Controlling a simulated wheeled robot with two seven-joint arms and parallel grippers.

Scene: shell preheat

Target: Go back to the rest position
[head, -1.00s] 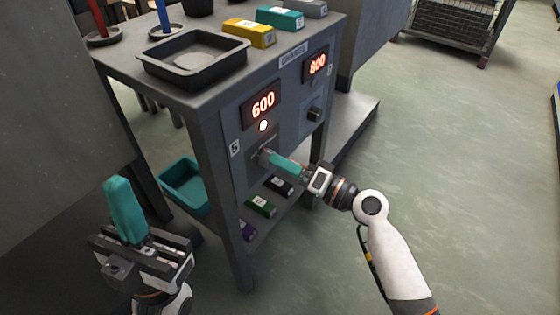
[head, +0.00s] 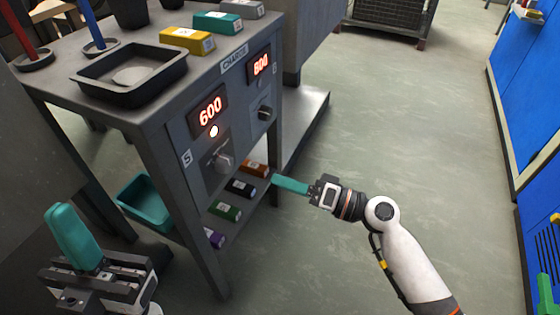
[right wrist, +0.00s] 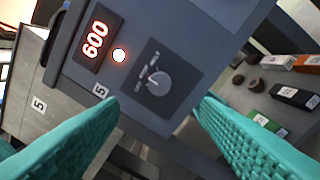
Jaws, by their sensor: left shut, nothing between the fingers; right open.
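My right gripper (head: 276,181), with teal fingers, is in free space to the right of the charger stand (head: 190,135). The right wrist view shows its two ribbed teal fingers (right wrist: 155,100) spread apart with nothing between them. The stand's lower-left grey knob (head: 222,161) is uncovered, and it also shows beyond the fingers in the right wrist view (right wrist: 159,82). My left gripper (head: 62,212) is at the lower left with its teal fingers pointing up, shut and empty.
The display above the knob (head: 211,110) reads 600, with a lit round light below it. A black tray (head: 130,90) and coloured boxes stand on top. A teal bin (head: 146,203) and several boxes sit on lower shelves. Blue cabinets (head: 525,90) stand right; floor between is clear.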

